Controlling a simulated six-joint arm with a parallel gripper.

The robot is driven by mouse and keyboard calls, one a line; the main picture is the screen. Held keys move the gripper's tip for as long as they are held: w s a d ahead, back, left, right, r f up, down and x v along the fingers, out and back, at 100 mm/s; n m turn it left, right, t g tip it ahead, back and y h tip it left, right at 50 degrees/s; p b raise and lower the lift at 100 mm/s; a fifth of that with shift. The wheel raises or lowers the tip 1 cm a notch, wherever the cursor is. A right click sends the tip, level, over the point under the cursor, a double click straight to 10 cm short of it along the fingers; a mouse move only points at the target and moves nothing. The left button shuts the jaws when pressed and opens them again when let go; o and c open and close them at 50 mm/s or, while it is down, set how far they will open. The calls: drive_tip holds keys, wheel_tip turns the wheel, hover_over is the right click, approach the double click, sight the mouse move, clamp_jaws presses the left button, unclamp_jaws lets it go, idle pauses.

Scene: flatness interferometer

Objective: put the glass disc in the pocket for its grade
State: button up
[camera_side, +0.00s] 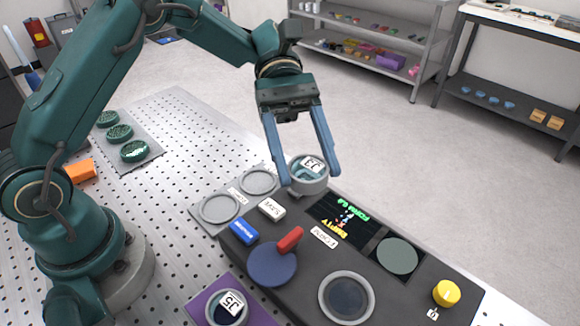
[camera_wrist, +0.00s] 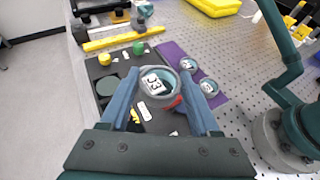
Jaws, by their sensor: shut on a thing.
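My gripper (camera_side: 311,180) points down with its two blue fingers shut on the sides of a glass disc (camera_side: 306,184) in a grey ring with a white label. The label looks like "J3" in the wrist view, where the disc (camera_wrist: 150,91) sits between the fingers (camera_wrist: 160,98). The disc is at the far edge of the dark console, beside the display; its height above the surface is hard to tell. Two round grey pockets, one nearer the disc (camera_side: 258,181) and one farther (camera_side: 220,208), look empty. What lies under the disc is hidden.
The dark console carries a display (camera_side: 343,219) reading "EMPTY", a blue round plate with a red lever (camera_side: 290,239), a round port (camera_side: 346,297), a grey-green window (camera_side: 398,256) and a yellow knob (camera_side: 446,292).

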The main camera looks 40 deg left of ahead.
drive_tip(key=s+a+f+n+t+h, duration=0.15)
drive_tip(key=a+n+t, duration=0.3)
drive_tip(key=a, duration=0.85)
drive_tip(key=s+a+f+n+t, duration=0.15)
drive_tip(key=a+n+t, duration=0.3)
drive_tip(key=a, duration=0.85)
hover_over(253, 180)
drive_tip(key=shift+m, duration=0.3)
wheel_tip(253, 180, down, 7)
drive_tip(key=shift+d+f, duration=0.1)
drive_tip(key=shift+f, duration=2)
drive_tip(key=shift+f, duration=0.15)
drive_tip(key=o, duration=1.4)
